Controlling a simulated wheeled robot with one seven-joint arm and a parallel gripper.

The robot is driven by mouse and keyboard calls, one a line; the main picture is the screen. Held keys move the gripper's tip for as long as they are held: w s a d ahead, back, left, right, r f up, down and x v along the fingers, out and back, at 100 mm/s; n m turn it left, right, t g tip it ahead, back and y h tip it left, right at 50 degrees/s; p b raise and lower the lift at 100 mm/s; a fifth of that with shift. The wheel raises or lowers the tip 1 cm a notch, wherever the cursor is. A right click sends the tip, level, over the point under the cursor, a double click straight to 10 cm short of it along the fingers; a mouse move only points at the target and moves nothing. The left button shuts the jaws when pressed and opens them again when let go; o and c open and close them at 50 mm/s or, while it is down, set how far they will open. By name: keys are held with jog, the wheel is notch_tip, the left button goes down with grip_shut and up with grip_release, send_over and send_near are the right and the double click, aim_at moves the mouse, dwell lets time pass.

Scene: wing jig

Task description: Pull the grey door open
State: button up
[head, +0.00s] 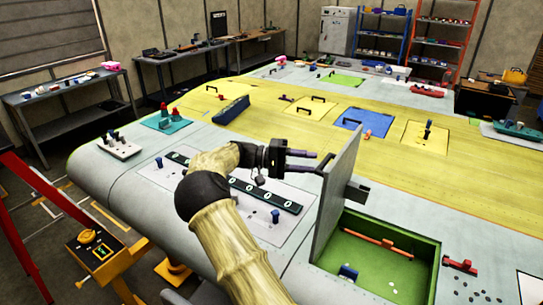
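The grey door (338,200) stands upright at the left edge of a green-lined compartment (380,262) in the wing surface. The compartment is uncovered.
Inside the compartment are an orange-red bar (382,241) and a blue piece (348,272). A dark strip with round holes (262,193) lies below my arm.

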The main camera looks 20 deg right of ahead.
jog(key=p+v, duration=0.8)
jog(key=v, duration=0.7)
jog(key=shift+w, duration=0.45)
jog(key=s+d+f+n+t+y+b, duration=0.1)
jog(key=s+d+f+y+b, duration=0.15)
jog(key=d, duration=0.35)
jog(key=s+d+f+y+b, duration=0.1)
jog(key=s+d+y, duration=0.15)
jog(key=d, duration=0.35)
jog(key=s+d+f+n+t+y+b, duration=0.1)
jog(key=s+f+t+y+b, duration=0.25)
jog(key=s+f, duration=0.2)
jog(key=s+a+f+n+t+y+b, duration=0.2)
jog(key=s+a+f+t+y+b, duration=0.1)
jog(key=s+a, duration=0.6)
jog(key=s+a+f+n+t+y+b, duration=0.2)
jog(key=s+a+f+t+y+b, duration=0.2)
jog(key=s+a+f, duration=0.3)
jog(key=s+a+b, duration=0.1)
jog(key=s+a, duration=0.1)
jog(key=s, duration=0.1)
jog(key=shift+s+a, duration=0.15)
jog(key=shift+a, duration=0.25)
